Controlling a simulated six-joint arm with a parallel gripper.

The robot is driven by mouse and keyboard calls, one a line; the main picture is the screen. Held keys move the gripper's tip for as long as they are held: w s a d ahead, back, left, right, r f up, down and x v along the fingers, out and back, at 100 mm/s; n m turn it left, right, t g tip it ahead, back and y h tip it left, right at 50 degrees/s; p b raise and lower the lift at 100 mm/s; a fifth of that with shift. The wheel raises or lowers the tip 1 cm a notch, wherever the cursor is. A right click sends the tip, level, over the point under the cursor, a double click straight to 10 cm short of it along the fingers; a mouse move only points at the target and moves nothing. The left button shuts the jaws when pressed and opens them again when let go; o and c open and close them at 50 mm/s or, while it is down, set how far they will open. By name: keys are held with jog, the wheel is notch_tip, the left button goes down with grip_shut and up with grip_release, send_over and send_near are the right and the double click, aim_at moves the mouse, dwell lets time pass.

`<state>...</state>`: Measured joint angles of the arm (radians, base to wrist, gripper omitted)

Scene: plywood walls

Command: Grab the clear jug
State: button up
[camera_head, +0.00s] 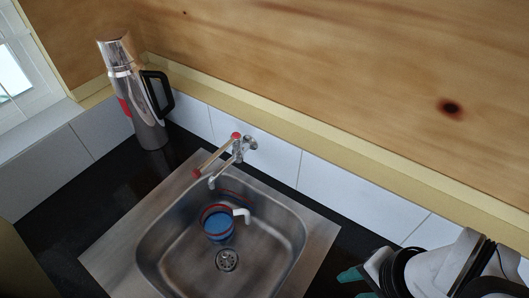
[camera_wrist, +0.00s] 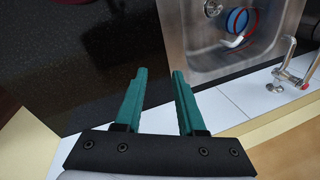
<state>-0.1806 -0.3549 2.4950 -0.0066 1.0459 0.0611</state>
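A small jug (camera_head: 218,222) with a blue body, a reddish rim and a white handle sits in the sink basin; I cannot tell whether its wall is clear. In the head view my gripper (camera_head: 352,282) is at the lower right, outside the sink and well apart from the jug.
The steel sink (camera_head: 322,232) has a drain (camera_head: 227,260) and a red-tipped tap (camera_head: 236,150) over its back edge. A tall steel flask (camera_head: 150,132) with a black handle stands at the back left corner. Tiled walls bound the dark counter (camera_head: 75,185).

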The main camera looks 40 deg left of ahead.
jog(key=w+a+f+n+t+y, duration=0.1)
jog(key=w+a+f, duration=0.25)
jog(key=a, duration=0.45)
jog(key=w+a+f+n+t, duration=0.1)
jog(key=w+a+f+t, duration=0.2)
jog(key=a, duration=0.5)
jog(key=w+a+f+n+y, duration=0.1)
jog(key=w+a+f, duration=0.2)
jog(key=a+f, duration=0.35)
jog(key=s+a+f+n+t, duration=0.5)
jog(key=s+a+f+t, duration=0.2)
jog(key=s+a+f, duration=0.25)
jog(key=shift+y, duration=0.4)
jog(key=x, duration=0.6)
jog(key=shift+w+d+r, duration=0.15)
jog(key=shift+w+r, duration=0.1)
jog(key=shift+w, duration=0.3)
grip_shut()
jog(key=shift+s+f, duration=0.1)
